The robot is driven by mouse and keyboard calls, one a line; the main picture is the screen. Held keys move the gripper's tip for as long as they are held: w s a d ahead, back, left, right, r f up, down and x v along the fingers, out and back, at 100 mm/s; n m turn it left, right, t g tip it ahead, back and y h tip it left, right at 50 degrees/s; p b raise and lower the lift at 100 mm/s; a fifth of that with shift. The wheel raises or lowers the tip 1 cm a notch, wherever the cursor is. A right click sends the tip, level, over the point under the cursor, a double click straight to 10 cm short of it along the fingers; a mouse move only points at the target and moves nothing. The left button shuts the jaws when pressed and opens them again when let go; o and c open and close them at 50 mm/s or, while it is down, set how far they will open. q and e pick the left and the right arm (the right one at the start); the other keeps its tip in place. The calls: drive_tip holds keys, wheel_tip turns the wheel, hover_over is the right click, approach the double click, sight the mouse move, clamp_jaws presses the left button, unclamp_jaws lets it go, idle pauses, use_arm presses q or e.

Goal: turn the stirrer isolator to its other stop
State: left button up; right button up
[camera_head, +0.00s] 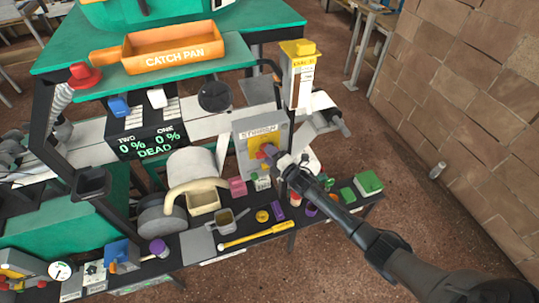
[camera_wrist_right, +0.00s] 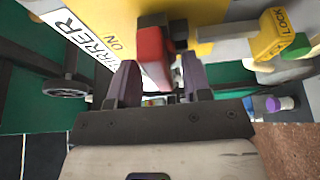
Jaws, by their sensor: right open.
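The stirrer isolator is a grey box (camera_head: 245,165) labelled STIRRER, with a yellow plate (camera_head: 256,143) and a red handle (camera_head: 269,150), right of centre in the head view. In the right wrist view the red handle (camera_wrist_right: 153,55) stands out from the yellow plate (camera_wrist_right: 207,14), near the word ON. My right gripper (camera_head: 281,161) is at the handle, partly covering the box. In the wrist view its two purple-grey fingers (camera_wrist_right: 160,82) are apart, one on each side of the handle's near end. Contact cannot be told. My left gripper is not in view.
A yellow LOCK tag (camera_wrist_right: 276,35) hangs right of the handle in the wrist view. Below the box, a dark shelf (camera_head: 240,243) holds a yellow wrench-like tool (camera_head: 257,235), small pots and blocks. A yellow-topped post (camera_head: 299,75) stands behind. Open floor lies at right.

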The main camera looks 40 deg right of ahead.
drive_tip(key=shift+w, duration=0.25)
drive_tip(key=c, duration=0.8)
